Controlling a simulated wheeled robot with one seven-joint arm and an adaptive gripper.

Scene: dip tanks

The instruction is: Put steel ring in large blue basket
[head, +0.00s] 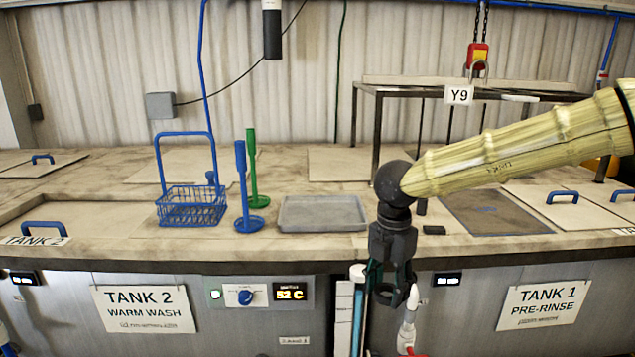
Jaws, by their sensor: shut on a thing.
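The large blue basket (192,208) stands on the counter left of centre, a wire basket with a tall handle. I see no thing inside it. My gripper (392,290) points down at the counter's front edge, right of centre and well to the right of the basket.
A blue post (241,190) and a green post (252,170) stand just right of the basket. A grey tray (322,214) lies between the posts and my arm. A bench marked Y9 (459,95) stands behind. A white nozzle (408,325) is close below my gripper.

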